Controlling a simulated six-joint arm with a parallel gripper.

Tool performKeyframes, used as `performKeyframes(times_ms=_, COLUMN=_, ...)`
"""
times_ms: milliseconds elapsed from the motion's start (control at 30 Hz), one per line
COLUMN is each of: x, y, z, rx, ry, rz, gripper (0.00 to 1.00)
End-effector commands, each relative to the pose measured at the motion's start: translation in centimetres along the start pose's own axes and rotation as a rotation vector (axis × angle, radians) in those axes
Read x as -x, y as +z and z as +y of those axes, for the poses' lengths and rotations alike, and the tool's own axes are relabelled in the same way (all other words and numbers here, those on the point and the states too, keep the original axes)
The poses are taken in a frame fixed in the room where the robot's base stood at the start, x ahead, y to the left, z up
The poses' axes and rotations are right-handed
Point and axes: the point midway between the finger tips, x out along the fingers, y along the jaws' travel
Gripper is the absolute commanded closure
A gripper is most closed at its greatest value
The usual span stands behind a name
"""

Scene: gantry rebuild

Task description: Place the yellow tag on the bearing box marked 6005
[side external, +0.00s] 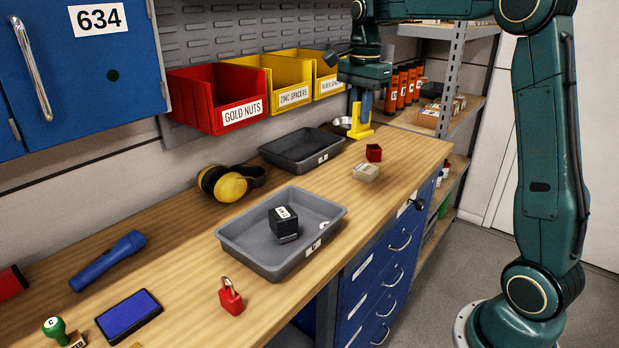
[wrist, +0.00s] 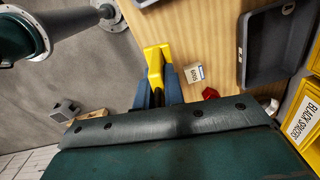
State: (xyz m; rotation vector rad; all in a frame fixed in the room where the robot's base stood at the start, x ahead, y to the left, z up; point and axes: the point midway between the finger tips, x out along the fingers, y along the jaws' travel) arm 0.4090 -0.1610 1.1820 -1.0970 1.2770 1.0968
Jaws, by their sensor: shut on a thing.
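My gripper (side external: 364,103) points down over the far right end of the bench, with blue fingers shut on the yellow tag (side external: 357,127). The L-shaped tag also shows at the fingertips (wrist: 155,88) in the wrist view (wrist: 156,57). I cannot tell whether it touches the bench. A small beige box (side external: 366,172) lies on the bench, nearer the front edge than the tag. Its label in the wrist view (wrist: 194,73) seems to start with 60; the rest is too small to read. A black box (side external: 284,226) with an unreadable white label sits in the front grey tray.
A small red box (side external: 374,152) lies beside the beige box. The front grey tray (side external: 232,240) and rear grey tray (side external: 275,150) stand to the left. Yellow earmuffs (side external: 230,184) and a red padlock (side external: 230,297) lie farther off. Bins (side external: 210,95) hang behind.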

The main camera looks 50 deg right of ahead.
Motion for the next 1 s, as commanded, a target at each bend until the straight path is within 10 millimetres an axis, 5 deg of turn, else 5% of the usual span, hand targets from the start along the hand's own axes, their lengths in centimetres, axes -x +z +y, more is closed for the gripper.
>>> performKeyframes(times_ms=467, x=0.7, y=-1.7, z=-1.7, rx=0.016, ry=0.000, rz=0.000, gripper=1.00)
performKeyframes(times_ms=1000, x=2.7, y=-8.0, z=-6.3, rx=0.080, ry=-0.001, rz=0.001, gripper=1.00)
